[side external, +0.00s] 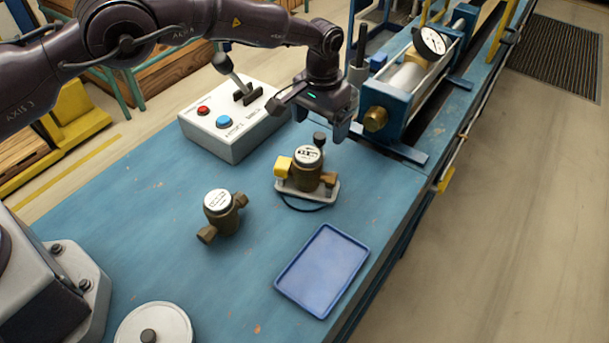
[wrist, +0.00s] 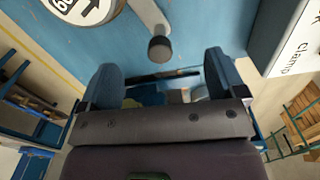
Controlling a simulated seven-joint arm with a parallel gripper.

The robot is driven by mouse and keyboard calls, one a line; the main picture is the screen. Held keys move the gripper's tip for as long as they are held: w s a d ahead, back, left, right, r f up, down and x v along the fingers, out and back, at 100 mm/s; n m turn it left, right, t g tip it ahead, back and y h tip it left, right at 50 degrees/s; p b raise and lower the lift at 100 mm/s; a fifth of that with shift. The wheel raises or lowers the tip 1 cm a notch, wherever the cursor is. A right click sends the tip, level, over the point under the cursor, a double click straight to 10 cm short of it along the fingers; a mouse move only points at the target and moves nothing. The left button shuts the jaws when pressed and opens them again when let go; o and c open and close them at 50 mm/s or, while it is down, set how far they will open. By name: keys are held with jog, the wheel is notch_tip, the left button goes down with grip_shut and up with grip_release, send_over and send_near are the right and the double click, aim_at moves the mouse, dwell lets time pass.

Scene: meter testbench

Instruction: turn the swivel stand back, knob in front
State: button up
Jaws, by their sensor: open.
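The swivel stand (side external: 331,194) has a light grey base carrying a brass meter (side external: 307,176) with a white dial and a yellow block on its left side. Its black knob (side external: 319,138) stands at the far side of the meter, below my gripper (side external: 321,122). In the wrist view the knob (wrist: 160,48) ends a grey arm (wrist: 149,15) that reaches from the dial side toward my gripper (wrist: 163,76). The knob shows just above the gap between the two blue fingers. The fingers are apart, with nothing gripped; I cannot tell the height gap exactly.
A grey control box (side external: 235,120) with red and blue buttons and a lever stands left of my gripper. The blue clamp bench (side external: 400,105) is close on the right. A second brass meter (side external: 221,213), a blue tray (side external: 322,270) and a white disc (side external: 153,322) are nearer the camera.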

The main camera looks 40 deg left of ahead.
jog(key=shift+f, duration=0.25)
jog(key=shift+f, duration=0.9)
jog(key=c, duration=0.4)
jog(key=shift+c, duration=0.2)
